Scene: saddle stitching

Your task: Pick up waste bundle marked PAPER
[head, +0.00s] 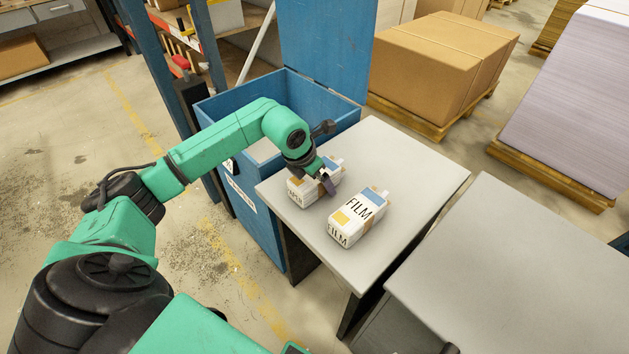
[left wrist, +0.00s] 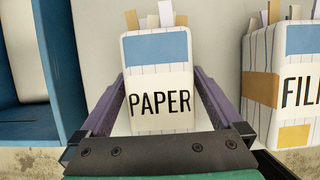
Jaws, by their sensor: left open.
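The waste bundle marked PAPER (head: 300,192) lies on the grey table (head: 412,172), near its left edge by the blue bin. In the left wrist view the PAPER bundle (left wrist: 158,75) is upright in the picture, with its label facing the camera and paper strips sticking out at its far end. My left gripper (head: 328,184) is open at the bundle, partly covering it in the head view. In the left wrist view its two purple fingers (left wrist: 160,95) stand on either side of the bundle. My right gripper is not in view.
A bundle marked FILM (head: 357,214) lies close to the right of the PAPER bundle; it also shows in the left wrist view (left wrist: 283,75). A blue bin (head: 263,220) with its lid raised stands against the table's left side. A second grey table (head: 520,270) is at right.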

